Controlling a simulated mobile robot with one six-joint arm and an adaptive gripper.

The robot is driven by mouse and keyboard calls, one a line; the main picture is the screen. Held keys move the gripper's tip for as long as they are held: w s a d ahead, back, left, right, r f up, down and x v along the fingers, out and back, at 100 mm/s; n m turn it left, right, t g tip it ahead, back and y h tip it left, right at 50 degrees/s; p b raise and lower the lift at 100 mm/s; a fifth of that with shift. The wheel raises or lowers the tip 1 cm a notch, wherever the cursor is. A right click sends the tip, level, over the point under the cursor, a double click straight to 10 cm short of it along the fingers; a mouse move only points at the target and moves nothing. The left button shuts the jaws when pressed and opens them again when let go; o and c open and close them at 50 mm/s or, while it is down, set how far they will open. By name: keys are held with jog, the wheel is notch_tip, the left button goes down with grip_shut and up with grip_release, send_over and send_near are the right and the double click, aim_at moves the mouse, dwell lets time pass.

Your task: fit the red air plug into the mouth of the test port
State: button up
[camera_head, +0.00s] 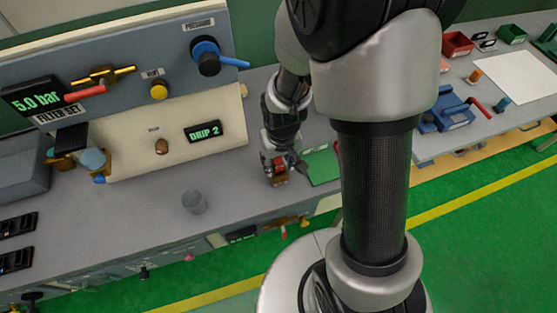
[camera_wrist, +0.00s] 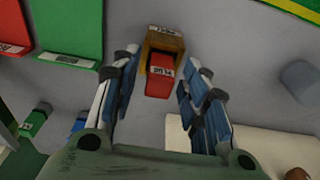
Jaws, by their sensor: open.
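The red air plug (camera_wrist: 159,77) sits in a small brown-yellow holder (camera_wrist: 165,42) on the grey bench. In the head view, the red plug (camera_head: 279,168) shows small, just below my gripper (camera_head: 279,150). In the wrist view, my gripper (camera_wrist: 158,100) is open. Its blue-padded fingers stand to the left and right of the plug's near end, with gaps on both sides. Whether the fingertips reach down to plug height is unclear. A brown round fitting (camera_head: 161,146) is on the cream panel; I cannot tell if it is the test port.
A grey cup (camera_head: 194,202) stands on the bench left of the holder. A green tray (camera_head: 322,165) lies close on the right. The upright panel (camera_head: 120,125) with knobs and displays stands behind at left. Bare bench lies between cup and holder.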

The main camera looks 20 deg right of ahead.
jog(key=s+r+t+p, duration=0.1)
jog(key=s+r+p, duration=0.15)
jog(key=r, duration=0.85)
jog(key=s+r+t+p, duration=0.1)
jog(key=s+r, duration=0.2)
jog(key=r, duration=0.8)
jog(key=s+r+t, duration=0.1)
jog(key=s+r, duration=0.5)
jog(key=s, duration=0.3)
jog(key=shift+s+r, duration=0.15)
jog(key=shift+s, duration=0.05)
